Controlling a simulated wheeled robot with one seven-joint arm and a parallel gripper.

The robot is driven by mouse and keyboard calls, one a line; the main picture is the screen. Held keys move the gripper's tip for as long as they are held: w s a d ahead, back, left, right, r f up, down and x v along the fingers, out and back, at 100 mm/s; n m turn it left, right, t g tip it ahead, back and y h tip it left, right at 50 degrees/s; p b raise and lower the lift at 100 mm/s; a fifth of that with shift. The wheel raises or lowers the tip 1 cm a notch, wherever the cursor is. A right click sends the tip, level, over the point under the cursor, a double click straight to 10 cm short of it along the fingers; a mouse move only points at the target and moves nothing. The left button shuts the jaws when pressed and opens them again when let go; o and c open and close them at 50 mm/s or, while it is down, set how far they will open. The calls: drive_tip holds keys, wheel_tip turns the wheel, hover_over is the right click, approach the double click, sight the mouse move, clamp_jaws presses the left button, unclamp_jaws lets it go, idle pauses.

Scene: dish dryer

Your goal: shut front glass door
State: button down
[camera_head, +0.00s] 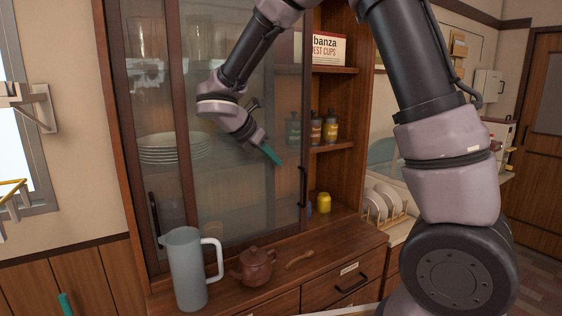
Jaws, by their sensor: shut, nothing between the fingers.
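The front glass door (239,185) is a wood-framed sliding pane on the wooden cabinet. Its dark vertical handle (302,187) is on its right edge. The right part of the cabinet is uncovered, with open shelves showing between this edge and the right side post. Another glass pane with a dark handle (154,215) is at the left; which pane overlaps the other is hard to tell. My gripper (271,154), with teal fingertips, is shut and empty. In the picture it lies over the glass, left of and above the right handle. Contact with the glass cannot be told.
A grey pitcher (187,270), a brown teapot (255,266) and a small wooden item (299,259) stand or lie on the counter before the doors. Bottles (315,128) and a yellow cup (323,203) are in the uncovered shelves. A dish rack (384,207) is to the right.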

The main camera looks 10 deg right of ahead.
sight(305, 176)
drive_tip(key=x, duration=0.3)
drive_tip(key=d+r+x, duration=0.1)
drive_tip(key=x, duration=0.6)
drive_tip(key=shift+w+d+r, duration=0.2)
drive_tip(key=shift+w+d, duration=0.1)
drive_tip(key=shift+w, duration=0.15)
drive_tip(key=shift+w+d, duration=0.3)
drive_tip(key=shift+d, duration=0.1)
drive_tip(key=shift+d, duration=0.1)
drive_tip(key=w+d, duration=0.5)
drive_tip(key=d, duration=0.7)
drive_tip(key=w+d, duration=0.5)
drive_tip(key=d, duration=0.7)
drive_tip(key=shift+d+r, duration=0.15)
drive_tip(key=shift+d, duration=0.1)
